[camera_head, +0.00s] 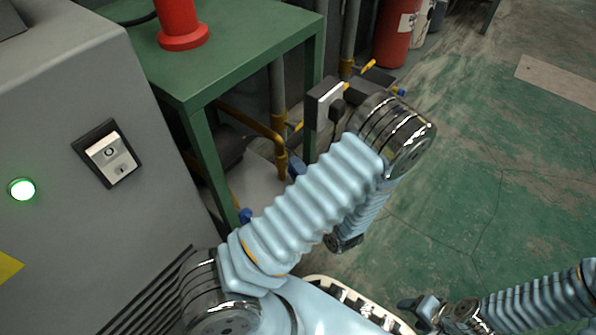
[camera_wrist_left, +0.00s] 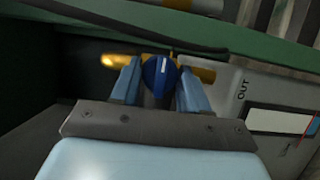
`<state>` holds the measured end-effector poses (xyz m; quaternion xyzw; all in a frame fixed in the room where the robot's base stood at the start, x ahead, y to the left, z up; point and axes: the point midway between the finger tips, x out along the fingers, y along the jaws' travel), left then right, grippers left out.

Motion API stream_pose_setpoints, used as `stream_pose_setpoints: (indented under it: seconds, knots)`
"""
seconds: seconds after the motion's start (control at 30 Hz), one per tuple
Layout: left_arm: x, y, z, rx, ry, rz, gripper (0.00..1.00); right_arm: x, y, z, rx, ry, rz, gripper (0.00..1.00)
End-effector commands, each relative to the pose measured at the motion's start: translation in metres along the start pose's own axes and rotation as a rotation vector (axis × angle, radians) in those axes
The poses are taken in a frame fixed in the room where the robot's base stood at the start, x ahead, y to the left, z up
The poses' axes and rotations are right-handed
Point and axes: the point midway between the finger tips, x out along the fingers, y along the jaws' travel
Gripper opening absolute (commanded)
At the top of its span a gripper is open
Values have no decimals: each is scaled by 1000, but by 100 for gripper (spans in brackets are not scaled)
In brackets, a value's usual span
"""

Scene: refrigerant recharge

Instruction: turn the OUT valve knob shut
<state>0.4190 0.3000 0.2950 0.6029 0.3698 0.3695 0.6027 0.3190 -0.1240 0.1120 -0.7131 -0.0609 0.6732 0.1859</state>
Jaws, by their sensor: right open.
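The OUT valve knob (camera_wrist_left: 158,76) is blue and rounded, in front of a brass pipe (camera_wrist_left: 120,61) in the left wrist view. The label OUT is printed on the grey housing (camera_wrist_left: 232,107) to its right. My left gripper (camera_wrist_left: 159,82) has one light-blue finger on each side of the knob, and both appear to touch it. In the head view my left arm covers this place, and the left gripper and knob cannot be made out there. My right gripper (camera_head: 413,304) is open and empty at the bottom, right of centre.
A green table (camera_head: 240,50) with a red cylinder (camera_head: 180,22) stands at the upper left, beside a grey cabinet (camera_head: 70,120). A red tank (camera_head: 394,35) is at the back. A dark hose (camera_wrist_left: 130,37) passes above the knob.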

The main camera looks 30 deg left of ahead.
Motion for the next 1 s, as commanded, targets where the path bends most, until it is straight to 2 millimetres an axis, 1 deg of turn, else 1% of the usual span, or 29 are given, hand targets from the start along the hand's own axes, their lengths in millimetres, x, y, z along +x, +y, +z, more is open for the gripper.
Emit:
stream_pose_setpoints:
  seconds: [0.03,0.17,0.2,0.4,0.57,1.0]
  knots:
    - [0,0,0,0,0,0,37,0,0,0,0,0,0,64]
    - [0,0,0,0,0,0,17,0,0,0,0,0,0,64]
    - [0,0,0,0,0,0,14,0,0,0,0,0,0,64]
    - [0,0,0,-17,-1,8,14,-2,-1,0,0,0,0,64]
    - [-1,0,0,-74,-3,31,14,-5,-2,0,0,-1,0,64]
    - [-1,-4,1,-368,-1,151,14,-6,-2,0,0,-2,0,64]
